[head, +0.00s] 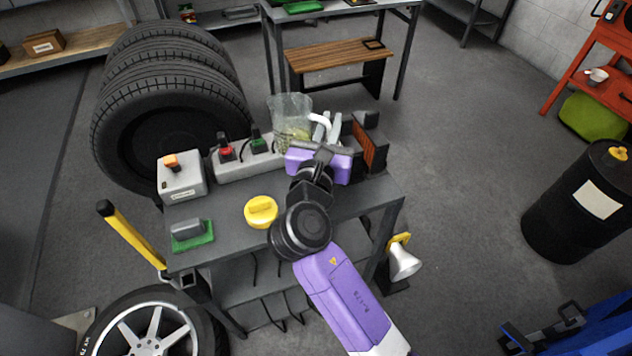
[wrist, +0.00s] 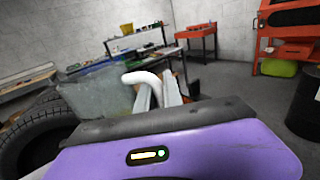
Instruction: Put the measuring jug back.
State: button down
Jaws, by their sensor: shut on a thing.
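The measuring jug (head: 291,112) is a clear, see-through vessel with a white handle (head: 320,120), at the back of the grey workbench (head: 345,205). In the wrist view the jug (wrist: 95,95) fills the left middle, with its white handle (wrist: 141,79) curving toward my gripper. My gripper (head: 330,128) is shut on the jug's handle; its pale fingers (wrist: 158,95) show in the wrist view. The jug looks upright. Its base is hidden behind my purple wrist and bench items, so I cannot tell whether it touches the bench.
On the bench are a grey box with an orange switch (head: 182,175), a box with red and green switches (head: 245,158), a yellow round knob (head: 261,211), a green-based block (head: 192,235) and an orange-faced dark box (head: 371,148). Tyres (head: 165,100) stand behind left.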

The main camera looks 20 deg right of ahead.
notch_tip(320, 180, down, 18)
jog(key=b, duration=0.2)
jog(key=shift+r+b, duration=0.15)
jog(key=shift+b, duration=0.15)
jog(key=shift+f, duration=0.2)
jog(key=c, duration=1.5)
grip_release()
jog(key=shift+r, duration=0.25)
jog(key=v, duration=1.2)
jog(key=shift+f+b, duration=0.15)
jog(key=shift+b, duration=0.15)
